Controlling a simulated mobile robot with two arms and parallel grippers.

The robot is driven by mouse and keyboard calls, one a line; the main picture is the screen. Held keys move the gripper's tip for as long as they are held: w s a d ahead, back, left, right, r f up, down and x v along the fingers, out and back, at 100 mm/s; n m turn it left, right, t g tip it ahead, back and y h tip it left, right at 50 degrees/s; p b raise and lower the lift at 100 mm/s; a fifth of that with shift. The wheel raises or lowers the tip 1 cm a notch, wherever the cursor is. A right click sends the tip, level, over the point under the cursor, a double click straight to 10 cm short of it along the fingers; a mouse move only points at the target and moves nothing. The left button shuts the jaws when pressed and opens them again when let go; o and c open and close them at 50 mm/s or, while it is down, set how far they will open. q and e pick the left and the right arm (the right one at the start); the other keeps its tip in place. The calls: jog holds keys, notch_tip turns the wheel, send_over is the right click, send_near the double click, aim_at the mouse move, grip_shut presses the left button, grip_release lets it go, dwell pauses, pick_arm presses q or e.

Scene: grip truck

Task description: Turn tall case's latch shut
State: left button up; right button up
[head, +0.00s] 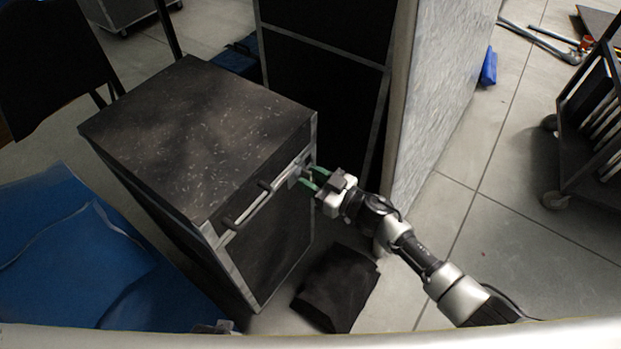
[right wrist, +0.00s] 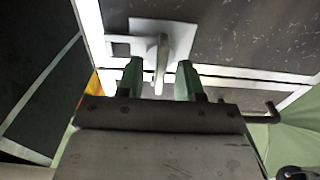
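The black case (head: 190,120) with metal edging stands left of centre in the head view. Its latch (head: 293,180) is at the right end of its front face, near the top edge. In the right wrist view the latch shows as a pale plate (right wrist: 172,36) with a thin upright lever (right wrist: 161,62). My right gripper (head: 310,180) is at the latch. Its two green fingers are open, one on each side of the lever, with a visible gap on both sides. My left gripper is not in view.
Dark bar handles (head: 250,204) run along the case's front. A black cloth-like item (head: 337,287) lies on the floor before it. A tall panel (head: 440,90) stands behind my right arm. A wheeled cart (head: 590,120) is at far right, with clear floor between.

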jog(key=shift+w+a, duration=0.15)
jog(key=shift+a, duration=0.05)
grip_shut()
